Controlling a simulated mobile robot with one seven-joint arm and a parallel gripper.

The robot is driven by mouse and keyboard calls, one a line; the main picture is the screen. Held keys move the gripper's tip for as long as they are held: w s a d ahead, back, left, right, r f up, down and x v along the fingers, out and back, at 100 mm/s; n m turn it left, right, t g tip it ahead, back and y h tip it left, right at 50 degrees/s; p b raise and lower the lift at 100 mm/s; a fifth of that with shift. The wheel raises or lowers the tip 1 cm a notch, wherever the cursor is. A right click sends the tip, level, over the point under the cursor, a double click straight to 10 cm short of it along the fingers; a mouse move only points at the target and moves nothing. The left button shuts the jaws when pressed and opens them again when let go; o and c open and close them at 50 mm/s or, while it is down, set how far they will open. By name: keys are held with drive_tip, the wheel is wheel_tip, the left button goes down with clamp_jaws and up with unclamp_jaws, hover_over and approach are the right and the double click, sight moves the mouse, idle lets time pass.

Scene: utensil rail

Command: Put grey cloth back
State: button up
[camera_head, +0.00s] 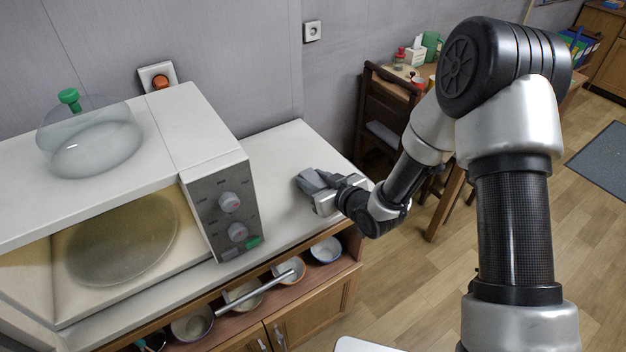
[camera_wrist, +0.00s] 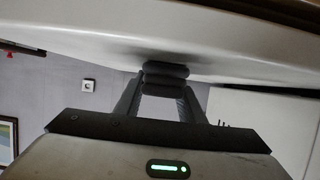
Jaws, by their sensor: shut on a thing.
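The grey cloth (camera_head: 312,180) is a small folded bundle over the right part of the white countertop (camera_head: 284,150). My gripper (camera_head: 322,193) reaches in from the right and is shut on it. In the wrist view, the dark folds of the cloth (camera_wrist: 165,76) sit between my two fingertips, close against the pale counter surface, with a shadow around them. I cannot tell whether the cloth touches the counter. Part of the cloth is hidden by my fingers.
A white microwave (camera_head: 190,130) stands left of the cloth, with a glass dome (camera_head: 90,140) on top. A metal bar (camera_head: 255,292) runs along the counter's front, above a shelf with several bowls (camera_head: 325,250). A chair (camera_head: 385,120) stands behind at right. Counter around the cloth is clear.

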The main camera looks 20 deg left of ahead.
drive_tip(key=o, duration=0.9)
drive_tip(key=shift+r+p, duration=0.15)
drive_tip(key=shift+p, duration=0.15)
drive_tip(key=v, duration=1.2)
